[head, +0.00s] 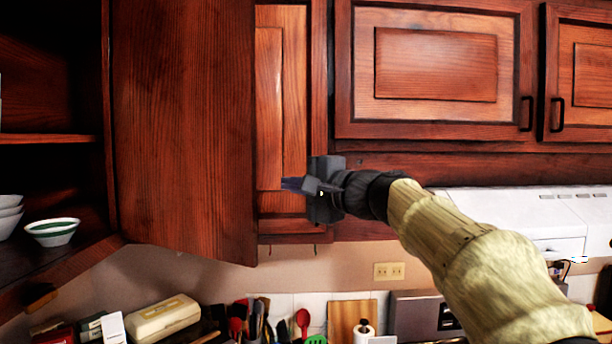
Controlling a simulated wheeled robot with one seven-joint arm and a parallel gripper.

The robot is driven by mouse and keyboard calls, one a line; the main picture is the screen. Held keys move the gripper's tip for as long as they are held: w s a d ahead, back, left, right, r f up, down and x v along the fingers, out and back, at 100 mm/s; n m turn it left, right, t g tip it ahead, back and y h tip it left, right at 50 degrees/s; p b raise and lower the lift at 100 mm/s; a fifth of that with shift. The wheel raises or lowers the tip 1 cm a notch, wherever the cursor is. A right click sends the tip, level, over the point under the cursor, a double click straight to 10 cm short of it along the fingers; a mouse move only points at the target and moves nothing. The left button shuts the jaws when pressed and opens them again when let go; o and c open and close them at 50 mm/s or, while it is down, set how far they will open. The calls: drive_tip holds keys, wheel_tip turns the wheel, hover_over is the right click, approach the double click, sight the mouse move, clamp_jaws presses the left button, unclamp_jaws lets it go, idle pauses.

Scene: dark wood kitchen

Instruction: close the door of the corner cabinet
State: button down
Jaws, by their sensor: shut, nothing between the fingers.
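The corner cabinet (55,137) is at the left, with its dark shelves exposed. Its door (185,120) appears to be the wide plain wood panel standing open to the right of the shelves. The door's free edge is at its right. My gripper (287,184) is shut and empty, just right of that free edge, with its fingers pointing left. A small gap shows between the fingertips and the edge in the picture; I cannot tell the distance in depth. No handle shows on the visible door face.
A narrow panelled cabinet front (281,100) is behind my gripper, partly hidden by the open door. Upper cabinets (435,65) and a white hood (530,215) are at the right. Bowls (52,232) sit on the corner shelf. Utensils (258,318) and a bread box (163,318) are below.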

drive_tip(key=a+p, duration=0.1)
drive_tip(key=a, duration=0.1)
drive_tip(key=a+p, duration=0.1)
drive_tip(key=a, duration=0.1)
drive_tip(key=shift+s+a+p, duration=0.2)
drive_tip(key=shift+a+p, duration=0.2)
drive_tip(key=shift+w, duration=0.1)
idle(0.3)
